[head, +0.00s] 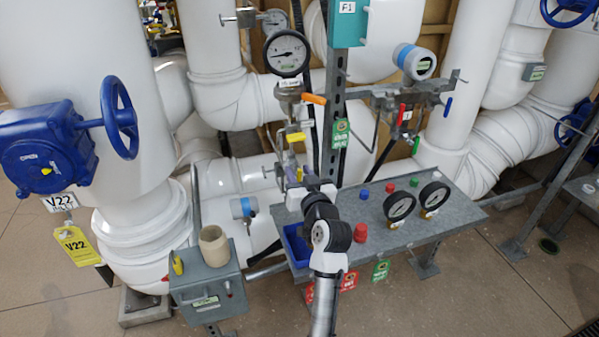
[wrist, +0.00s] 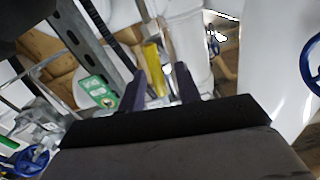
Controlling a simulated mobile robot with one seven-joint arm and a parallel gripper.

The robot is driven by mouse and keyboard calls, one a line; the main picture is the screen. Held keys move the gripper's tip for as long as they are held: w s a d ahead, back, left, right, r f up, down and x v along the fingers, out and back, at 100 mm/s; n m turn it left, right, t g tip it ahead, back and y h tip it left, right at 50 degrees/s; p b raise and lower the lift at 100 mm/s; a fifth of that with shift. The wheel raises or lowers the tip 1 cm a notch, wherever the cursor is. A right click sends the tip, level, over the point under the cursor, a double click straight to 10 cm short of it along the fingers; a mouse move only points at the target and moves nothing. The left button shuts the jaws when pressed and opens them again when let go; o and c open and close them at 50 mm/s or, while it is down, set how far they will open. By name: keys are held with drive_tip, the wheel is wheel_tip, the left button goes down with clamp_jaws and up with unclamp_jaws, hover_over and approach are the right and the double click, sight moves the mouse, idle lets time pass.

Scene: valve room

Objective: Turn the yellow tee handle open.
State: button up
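A yellow handle (head: 296,137) sits on the vertical valve and gauge assembly in the head view, below the orange lever. A smaller yellow piece (head: 299,174) shows lower, right by the tips of my gripper (head: 297,182). In the wrist view a yellow bar (wrist: 153,68) stands between and just beyond the two dark fingers of my gripper (wrist: 160,70). The fingers are apart, with a gap around the bar; no clear contact shows. I cannot tell for sure which yellow piece of the head view this bar is. My wrist hides part of the lower assembly.
An orange lever (head: 313,99) and a round gauge (head: 287,53) sit above. A slotted metal post (head: 335,110) with a green tag (head: 340,133) stands close to the right. A grey bench (head: 385,235) with gauges and coloured knobs lies below.

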clamp_jaws()
drive_tip(key=shift+f, duration=0.1)
drive_tip(key=shift+f+n+b, duration=0.1)
drive_tip(key=shift+n+b, duration=0.5)
drive_tip(key=shift+b, duration=0.4)
drive_tip(key=shift+a, duration=0.1)
unclamp_jaws()
